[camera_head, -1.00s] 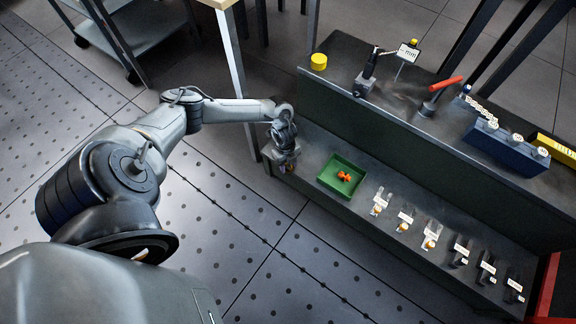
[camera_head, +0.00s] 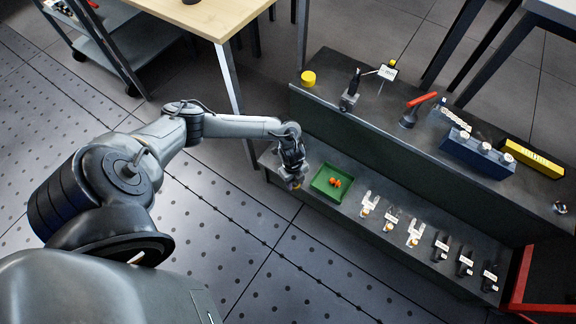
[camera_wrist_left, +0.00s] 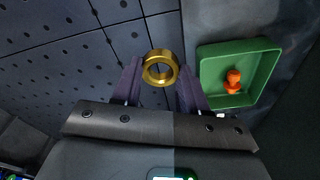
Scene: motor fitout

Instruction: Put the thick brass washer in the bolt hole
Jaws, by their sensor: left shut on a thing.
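The thick brass washer (camera_wrist_left: 148,75) is a gold ring that shows large in the left wrist view. My left gripper (camera_wrist_left: 160,82) is shut on it, with the washer between its two purple-grey fingertips. In the head view my left gripper (camera_head: 296,184) hangs at the left end of the lower shelf, just left of the green tray. The washer is too small to make out clearly there. I cannot make out the bolt hole in either view. My right gripper is not in view.
The green tray (camera_head: 317,185) holds orange pieces (camera_head: 335,182). Several small labelled parts stand in a row right of it on the lower shelf (camera_head: 300,163). The upper shelf carries a yellow cylinder (camera_head: 308,78), a red-handled tool (camera_head: 421,100) and a blue block (camera_head: 470,150).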

